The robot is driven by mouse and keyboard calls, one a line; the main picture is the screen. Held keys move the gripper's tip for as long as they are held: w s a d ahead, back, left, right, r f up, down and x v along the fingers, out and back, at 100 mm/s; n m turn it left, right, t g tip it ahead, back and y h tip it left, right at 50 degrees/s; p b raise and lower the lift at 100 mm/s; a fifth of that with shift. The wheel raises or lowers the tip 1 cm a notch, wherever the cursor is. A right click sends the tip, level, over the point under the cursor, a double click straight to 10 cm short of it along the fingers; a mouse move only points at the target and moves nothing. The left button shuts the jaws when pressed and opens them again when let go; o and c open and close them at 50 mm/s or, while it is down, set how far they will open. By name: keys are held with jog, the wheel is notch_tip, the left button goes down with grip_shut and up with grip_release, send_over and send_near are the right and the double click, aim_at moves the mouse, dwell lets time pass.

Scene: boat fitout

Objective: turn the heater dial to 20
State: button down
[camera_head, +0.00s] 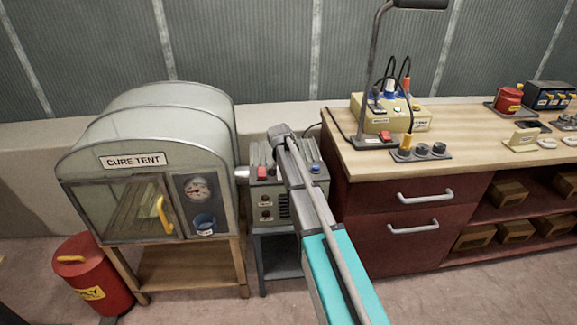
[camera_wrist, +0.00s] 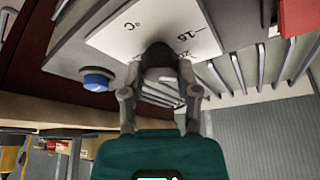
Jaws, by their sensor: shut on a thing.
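The heater (camera_head: 264,186) is a grey box between the cure tent and the workbench. My arm crosses in front of it and hides its dial in the head view. In the wrist view the dark dial (camera_wrist: 158,54) sits on a white scale plate (camera_wrist: 108,38) marked °C, with a partly readable number near 15 or 18. My gripper (camera_wrist: 160,84) is shut on the dial, one finger on each side. The dial's pointer and most of the scale are hidden, so its setting cannot be read.
Beside the scale plate are a blue button (camera_wrist: 97,80), vent slats (camera_wrist: 250,75) and a red switch (camera_head: 262,173). The cure tent (camera_head: 85,155) stands left, joined to the heater by a short duct. The wooden workbench (camera_head: 450,160) stands close on the right.

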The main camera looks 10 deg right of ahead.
jog(key=shift+m, duration=0.6)
jog(key=shift+c, duration=1.7)
grip_release()
jog(key=shift+n, duration=0.6)
